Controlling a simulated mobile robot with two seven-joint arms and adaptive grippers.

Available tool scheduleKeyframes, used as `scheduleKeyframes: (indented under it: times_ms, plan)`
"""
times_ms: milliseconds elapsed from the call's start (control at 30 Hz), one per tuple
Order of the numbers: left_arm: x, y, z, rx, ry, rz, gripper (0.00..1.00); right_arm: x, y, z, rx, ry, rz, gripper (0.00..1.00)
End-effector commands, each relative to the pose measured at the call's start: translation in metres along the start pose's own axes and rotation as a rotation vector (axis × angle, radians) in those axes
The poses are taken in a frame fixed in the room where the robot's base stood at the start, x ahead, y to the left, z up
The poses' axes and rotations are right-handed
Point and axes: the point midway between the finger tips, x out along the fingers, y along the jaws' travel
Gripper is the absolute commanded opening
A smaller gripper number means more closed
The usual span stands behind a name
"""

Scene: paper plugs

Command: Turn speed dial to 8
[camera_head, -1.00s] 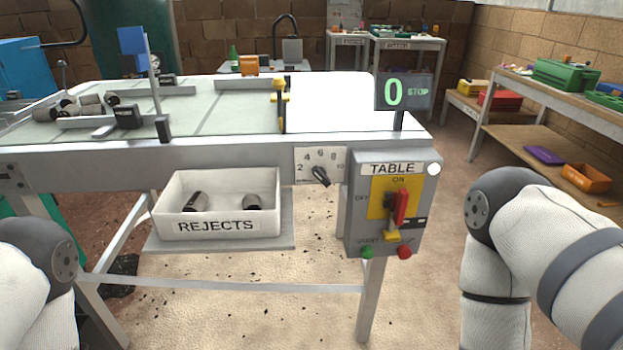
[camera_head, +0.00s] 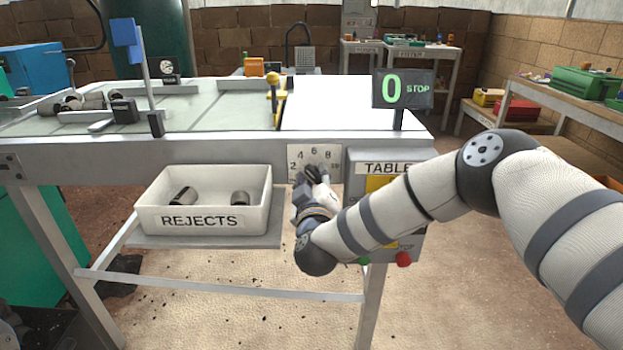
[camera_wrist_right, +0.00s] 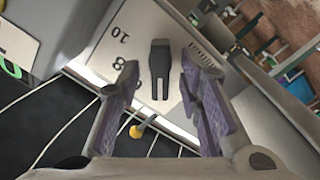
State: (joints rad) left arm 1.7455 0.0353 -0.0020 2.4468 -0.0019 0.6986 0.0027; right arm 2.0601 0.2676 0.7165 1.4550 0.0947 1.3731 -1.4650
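In the right wrist view the dark knob (camera_wrist_right: 160,68) lies between the spread fingers of the right gripper (camera_wrist_right: 159,64), with a gap on each side. The plate there shows 10 and 8. I cannot tell exactly which number the knob points at. The display (camera_head: 403,89) reads 0 STOP. My left gripper is out of view.
The TABLE switch box (camera_head: 366,168) is right of the dial, largely covered by my right arm. Its red button (camera_head: 403,259) shows below the arm. A yellow-topped post (camera_head: 272,90) stands on the table.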

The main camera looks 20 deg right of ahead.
Motion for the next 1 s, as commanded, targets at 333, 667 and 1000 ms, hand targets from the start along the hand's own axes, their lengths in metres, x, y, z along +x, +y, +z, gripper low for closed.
scheduleKeyframes:
  times_ms: [333,667,1000]
  plan:
    - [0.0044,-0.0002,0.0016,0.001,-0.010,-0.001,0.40,0.0156,0.0004,-0.0007,0.000,0.001,-0.001,0.33]
    - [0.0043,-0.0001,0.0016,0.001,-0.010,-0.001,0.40,0.0152,0.0002,-0.0005,0.000,0.001,-0.001,0.00]
    - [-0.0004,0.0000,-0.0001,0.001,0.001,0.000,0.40,0.0151,0.0019,-0.0023,0.074,0.003,0.000,0.00]
